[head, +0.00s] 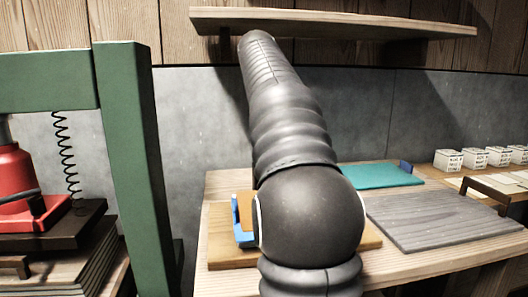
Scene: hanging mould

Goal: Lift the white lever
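I cannot make out a white lever in the head view. My own arm, in a dark ribbed sleeve with a round joint, crosses the middle of the view and hides part of the bench and wall. My gripper is not in view. At left stands a green frame (140,150) with a red jack-like body (18,185) inside it and a black coil spring (67,150) hanging beside it.
A wooden bench (415,268) carries a grey board (440,217), a teal mat (378,176), a blue-and-orange item (243,228) partly behind my arm, and several white boxes (448,160). A wooden shelf (400,25) spans the wall above.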

